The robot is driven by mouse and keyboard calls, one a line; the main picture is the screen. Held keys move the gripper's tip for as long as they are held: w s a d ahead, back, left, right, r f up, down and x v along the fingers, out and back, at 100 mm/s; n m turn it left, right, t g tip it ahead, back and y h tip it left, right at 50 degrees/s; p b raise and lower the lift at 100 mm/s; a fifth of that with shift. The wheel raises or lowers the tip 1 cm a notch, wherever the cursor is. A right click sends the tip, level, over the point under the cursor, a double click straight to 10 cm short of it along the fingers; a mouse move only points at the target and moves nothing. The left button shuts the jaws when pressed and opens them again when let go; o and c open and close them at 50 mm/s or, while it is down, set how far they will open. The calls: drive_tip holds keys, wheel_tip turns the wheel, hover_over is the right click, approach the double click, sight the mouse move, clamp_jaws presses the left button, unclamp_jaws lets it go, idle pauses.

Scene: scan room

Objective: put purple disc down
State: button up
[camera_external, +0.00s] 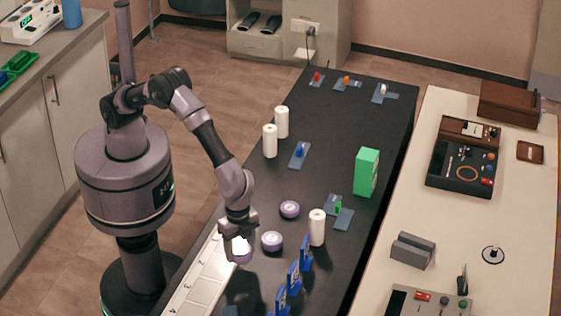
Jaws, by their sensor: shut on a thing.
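My gripper (240,236) points down near the left edge of the black table (345,115). It is shut on a purple disc (243,257) with a pale top. The held disc is partly hidden by the gripper, and I cannot tell whether it touches anything below. A second purple disc (272,242) lies on the table just right of it. A third purple disc (290,210) lies a little farther back.
A white strip with marked cells (202,278) runs along the table's left edge by my gripper. White cylinders (317,228) and (270,141), blue upright pieces (294,279) and a green box (366,172) stand on the table. Its far middle is clear.

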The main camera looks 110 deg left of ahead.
hover_over(255, 276)
drive_tip(key=shift+f+b, duration=0.35)
drive_tip(key=shift+f, duration=0.05)
wheel_tip(255, 276, down, 4)
drive_tip(key=shift+r+b, duration=0.2)
drive_tip(key=shift+b, duration=0.8)
drive_tip(key=shift+r, duration=0.2)
drive_tip(key=shift+f, duration=0.1)
drive_tip(key=o, duration=1.5)
